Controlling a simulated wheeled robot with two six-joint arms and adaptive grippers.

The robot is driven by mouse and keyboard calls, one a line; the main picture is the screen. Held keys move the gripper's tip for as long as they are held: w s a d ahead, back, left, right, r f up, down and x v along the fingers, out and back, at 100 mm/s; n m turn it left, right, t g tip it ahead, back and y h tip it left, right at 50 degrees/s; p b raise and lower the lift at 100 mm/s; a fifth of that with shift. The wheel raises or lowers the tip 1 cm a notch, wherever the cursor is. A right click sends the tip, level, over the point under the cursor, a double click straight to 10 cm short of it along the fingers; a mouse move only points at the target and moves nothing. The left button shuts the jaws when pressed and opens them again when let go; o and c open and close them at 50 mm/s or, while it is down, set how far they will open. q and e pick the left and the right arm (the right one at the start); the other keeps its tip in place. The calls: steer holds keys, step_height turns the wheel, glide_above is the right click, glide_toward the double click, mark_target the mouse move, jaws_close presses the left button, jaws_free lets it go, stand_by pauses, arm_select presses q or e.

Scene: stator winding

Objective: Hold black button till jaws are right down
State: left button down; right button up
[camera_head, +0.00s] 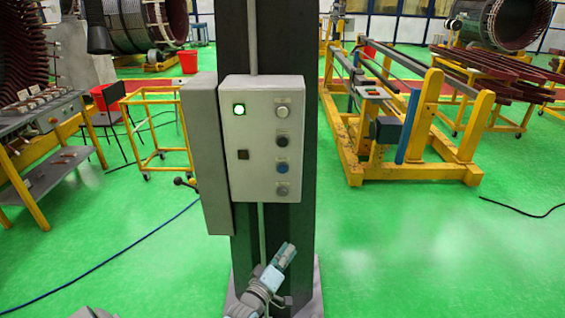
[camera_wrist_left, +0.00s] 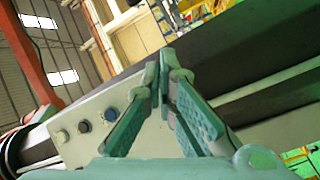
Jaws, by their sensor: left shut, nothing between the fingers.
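A light grey control box (camera_head: 262,150) is fixed to a dark upright column. It has a lit green button (camera_head: 239,109) at upper left and a column of buttons on the right. The black button (camera_head: 282,140) is second from the top, between a pale button (camera_head: 282,112) and a blue button (camera_head: 282,168). My left gripper (camera_head: 287,251) is below the box, apart from it, shut and empty, pointing up and right. In the left wrist view the shut fingers (camera_wrist_left: 165,68) show, with the black button (camera_wrist_left: 84,126) off to the left. The task's jaws cannot be made out.
A grey side box (camera_head: 205,155) adjoins the control box. A yellow frame (camera_head: 400,125) stands at the right and a yellow trolley (camera_head: 155,125) at the left, both behind. Green floor is open on both sides, with a blue cable (camera_head: 110,260) at the left.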

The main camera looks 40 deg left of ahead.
mark_target(283, 142)
arm_select(q)
step_height(283, 142, up, 26)
steer(key=w+a+n+t+y, duration=0.1)
steer(key=a+n+t+y, duration=0.1)
steer(key=n+t, duration=0.5)
steer(key=shift+r+n+y, duration=0.2)
steer(key=shift+n+y, duration=0.6)
steer(key=shift+n, duration=0.4)
steer(key=shift+w+a, duration=0.15)
steer(key=w+a+b, duration=0.1)
steer(key=w+b, duration=0.1)
steer(key=w+a+b, duration=0.2)
steer(key=b, duration=0.1)
steer(key=w+a+b, duration=0.2)
steer(key=w, duration=0.1)
steer(key=shift+a+b, duration=0.1)
steer(key=shift+b, duration=0.25)
